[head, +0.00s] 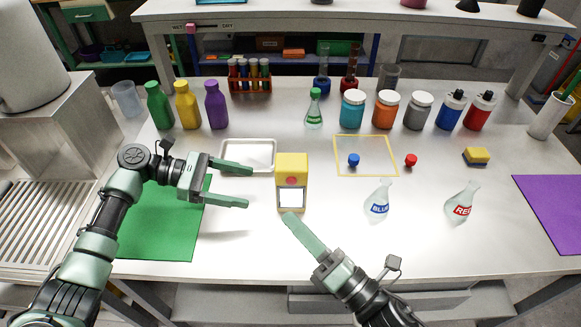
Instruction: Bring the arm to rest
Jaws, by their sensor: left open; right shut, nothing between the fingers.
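My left gripper (240,186) is open and empty. It hangs above the table between the green mat (160,228) and a yellow box-shaped device (291,170), with its fingers pointing right. My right gripper (291,217) is shut and empty. Its fingertips are just in front of the lower front of the yellow device in this view; I cannot tell whether they touch it. A white tray (262,142) lies behind the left gripper.
Flasks labelled blue (378,198) and red (463,203) stand at the right front. A yellow square outline (365,136) holds a blue stopper (353,160); a red stopper (411,160) and a sponge (476,156) lie beside it. Bottles and jars (352,109) line the back. A purple mat (558,205) lies right.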

